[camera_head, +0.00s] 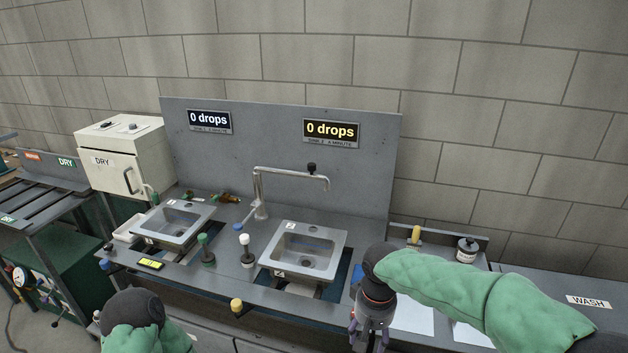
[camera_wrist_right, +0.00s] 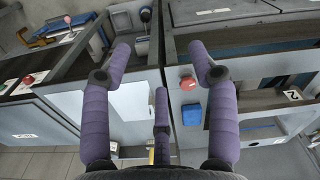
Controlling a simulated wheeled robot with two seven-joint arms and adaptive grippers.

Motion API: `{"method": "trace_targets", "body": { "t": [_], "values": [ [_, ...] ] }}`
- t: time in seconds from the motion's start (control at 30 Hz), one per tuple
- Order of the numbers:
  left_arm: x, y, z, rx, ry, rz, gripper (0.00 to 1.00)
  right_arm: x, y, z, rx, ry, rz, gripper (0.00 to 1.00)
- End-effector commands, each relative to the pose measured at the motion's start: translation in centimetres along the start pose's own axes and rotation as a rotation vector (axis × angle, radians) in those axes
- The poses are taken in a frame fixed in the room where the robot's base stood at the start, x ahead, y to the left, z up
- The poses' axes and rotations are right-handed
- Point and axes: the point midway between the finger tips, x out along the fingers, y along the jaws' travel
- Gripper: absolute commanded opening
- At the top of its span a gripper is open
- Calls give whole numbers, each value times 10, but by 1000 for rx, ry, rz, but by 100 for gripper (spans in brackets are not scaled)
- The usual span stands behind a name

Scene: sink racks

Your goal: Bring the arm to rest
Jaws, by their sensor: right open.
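My right arm (camera_head: 470,285), in a green sleeve, reaches in from the right in the head view. Its gripper (camera_head: 369,338) hangs pointing down in front of the counter's front edge, right of the right sink (camera_head: 303,250). In the right wrist view the gripper (camera_wrist_right: 158,62) has its purple padded fingers spread wide, with nothing between them. Part of my left arm (camera_head: 140,325) shows at the bottom left of the head view, a dark joint and green sleeve. My left gripper is not visible.
The left sink (camera_head: 172,224) and a tall faucet (camera_head: 262,190) stand on the grey counter. Valve knobs, including a yellow one (camera_head: 237,305), line its front. A white DRY cabinet (camera_head: 128,160) is at left. In the wrist view, a red button (camera_wrist_right: 188,83) is near the fingers.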

Motion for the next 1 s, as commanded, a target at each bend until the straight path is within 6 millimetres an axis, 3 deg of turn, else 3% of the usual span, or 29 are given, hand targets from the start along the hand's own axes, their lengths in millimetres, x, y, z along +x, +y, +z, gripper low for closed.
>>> {"method": "trace_targets", "body": {
  "t": [0.27, 0.53, 0.73, 1.0],
  "values": [
    [0, 0, -2, 0, 3, 0, 40, 42, -8, 0, -7, -14, -51, 60],
    [0, 0, -1, 0, 2, 0, 40, 102, -19, 6, -1, -26, -132, 60],
    [0, 0, -1, 0, 2, 0, 40, 174, -30, 26, 36, -36, -225, 60],
    [0, 0, -1, 0, 2, 0, 40, 272, -42, 82, 155, -23, -331, 60]
  ]
}}
